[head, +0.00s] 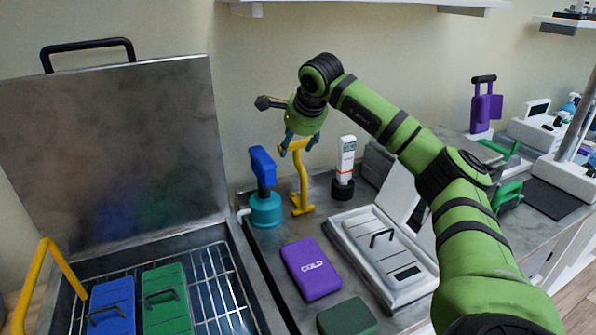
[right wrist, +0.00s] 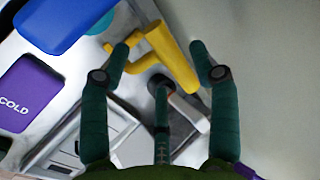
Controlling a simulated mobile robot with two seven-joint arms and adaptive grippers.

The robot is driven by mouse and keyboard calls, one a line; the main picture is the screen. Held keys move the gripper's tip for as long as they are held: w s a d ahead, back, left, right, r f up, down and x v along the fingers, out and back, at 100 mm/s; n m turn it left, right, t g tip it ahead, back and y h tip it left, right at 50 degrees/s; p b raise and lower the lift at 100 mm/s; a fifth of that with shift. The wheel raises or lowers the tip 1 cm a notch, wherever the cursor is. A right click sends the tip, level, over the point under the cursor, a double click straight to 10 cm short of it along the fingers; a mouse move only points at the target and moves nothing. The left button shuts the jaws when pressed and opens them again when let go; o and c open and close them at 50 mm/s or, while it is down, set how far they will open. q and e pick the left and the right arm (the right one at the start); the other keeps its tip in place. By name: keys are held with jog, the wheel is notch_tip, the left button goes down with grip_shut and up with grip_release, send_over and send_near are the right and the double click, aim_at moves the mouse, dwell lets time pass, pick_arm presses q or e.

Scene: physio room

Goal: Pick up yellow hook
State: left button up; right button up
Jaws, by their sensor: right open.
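The yellow hook (head: 302,182) stands upright on the metal counter, between the teal-and-blue bottle and the white device. My right gripper (head: 299,146) points down at the hook's top end, its fingertips at about that height. In the right wrist view, my right gripper (right wrist: 162,60) is open, with its fingers spread. There the yellow hook (right wrist: 172,58) lies across the gap between the fingertips, and I cannot tell if any finger touches it. My left gripper is not in view.
A teal bottle with a blue top (head: 265,203) stands just left of the hook, and a white device (head: 345,168) just right. A purple cold pack (head: 311,268) and a white lidded unit (head: 372,246) lie in front. An open metal lid (head: 115,150) rises at left.

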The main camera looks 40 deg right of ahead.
aim_at(292, 147)
jog(key=x, duration=0.4)
jog(key=shift+w+d+p, duration=0.15)
jog(key=shift+p, duration=0.25)
jog(key=shift+w+f, duration=0.1)
jog(key=shift+w, duration=0.05)
grip_shut()
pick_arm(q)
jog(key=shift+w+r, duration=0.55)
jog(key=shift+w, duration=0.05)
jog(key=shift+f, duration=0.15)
